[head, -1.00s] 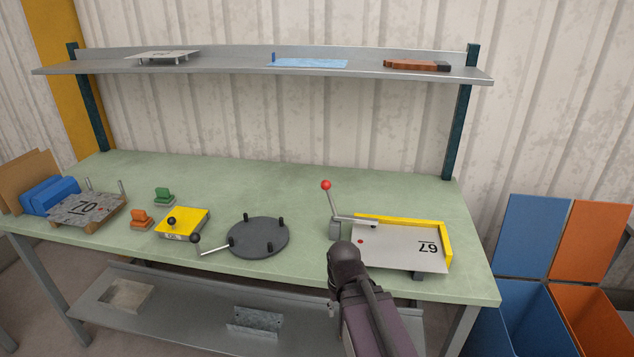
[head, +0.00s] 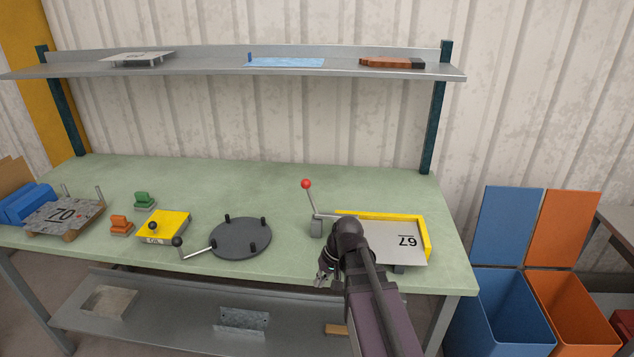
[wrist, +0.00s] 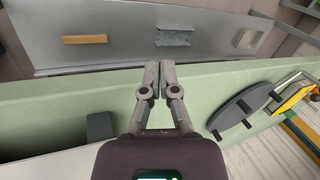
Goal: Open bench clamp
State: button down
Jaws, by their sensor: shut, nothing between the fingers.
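The bench clamp, as far as I can tell, is the grey block (head: 317,227) with an upright lever ending in a red ball knob (head: 306,184). It stands at the left end of the yellow-edged fixture (head: 427,240) that holds the plate marked 67 (head: 405,240). The lever leans slightly left. My gripper (head: 322,281) is near the bench's front edge, in front of the clamp and apart from it. In the wrist view its fingers (wrist: 153,78) are together and empty. My arm hides the front left part of the plate.
The green bench (head: 270,180) also carries a dark round disc (head: 240,239), a yellow block (head: 165,225) and a plate marked 70 (head: 65,215). A lower shelf (head: 180,322) runs beneath. Blue (head: 500,315) and orange (head: 570,315) bins stand at the right.

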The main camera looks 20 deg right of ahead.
jog(key=w+d+r+m+t+y, duration=0.1)
jog(key=w+d+r+y, duration=0.1)
jog(key=w+r, duration=0.1)
jog(key=w+d+r+t+y+p, duration=0.1)
jog(key=w+d+r+y, duration=0.1)
jog(key=w+r, duration=0.1)
jog(key=w+d+r+m+t+y+p, duration=0.1)
jog(key=w+d+r, duration=0.1)
jog(key=w+r, duration=0.1)
jog(key=shift+w+d+m+y, duration=0.3)
jog(key=shift+w+y, duration=0.1)
jog(key=shift+w, duration=0.25)
jog(key=w+d+r+m+t+y+p, duration=0.2)
jog(key=w+d+r+t+y, duration=0.1)
jog(key=d+r, duration=0.6)
jog(key=shift+w+d+r+t+y, duration=0.35)
jog(key=shift+w+d+t, duration=0.45)
jog(key=shift+w, duration=0.45)
jog(key=shift+a, duration=0.2)
jog(key=b+x, duration=0.2)
jog(key=x, duration=1.1)
jog(key=shift+w+a, duration=0.3)
jog(key=shift+d, duration=0.1)
